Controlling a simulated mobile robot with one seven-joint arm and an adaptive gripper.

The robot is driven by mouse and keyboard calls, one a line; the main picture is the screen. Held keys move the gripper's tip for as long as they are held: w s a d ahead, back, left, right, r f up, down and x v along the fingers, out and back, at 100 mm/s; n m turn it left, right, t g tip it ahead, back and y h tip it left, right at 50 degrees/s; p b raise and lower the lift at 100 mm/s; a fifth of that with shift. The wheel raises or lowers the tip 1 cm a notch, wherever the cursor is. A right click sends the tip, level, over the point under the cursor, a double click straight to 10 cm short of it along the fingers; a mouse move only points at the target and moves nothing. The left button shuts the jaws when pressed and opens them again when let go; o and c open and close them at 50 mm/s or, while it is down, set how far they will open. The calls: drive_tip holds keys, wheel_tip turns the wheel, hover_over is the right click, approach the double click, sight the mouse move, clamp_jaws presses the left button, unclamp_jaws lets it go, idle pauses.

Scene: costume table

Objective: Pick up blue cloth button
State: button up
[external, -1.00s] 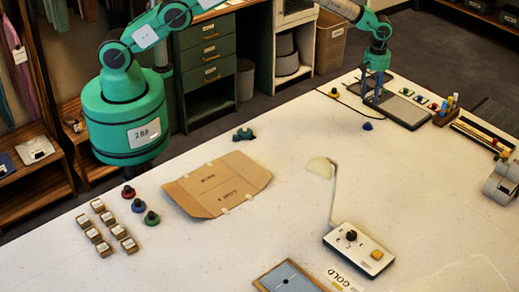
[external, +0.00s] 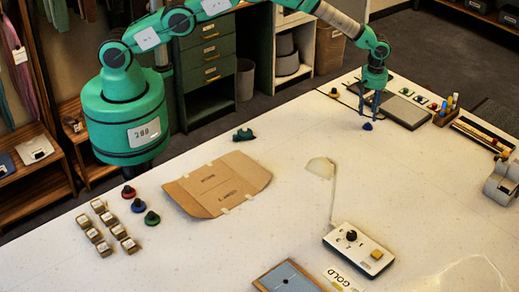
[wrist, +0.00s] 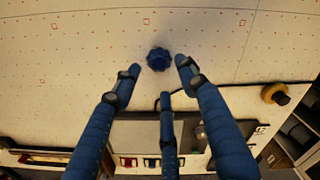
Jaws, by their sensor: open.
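I cannot tell the exact height gap.
Another blue piece (external: 138,205) stands at the left between a red one (external: 128,191) and a green one (external: 152,218). A grey board (external: 405,112) lies beside my gripper.

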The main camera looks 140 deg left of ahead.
sight(368, 123)
drive_tip(key=shift+f, duration=0.15)
drive_tip(key=shift+f, duration=2.45)
clamp_jaws()
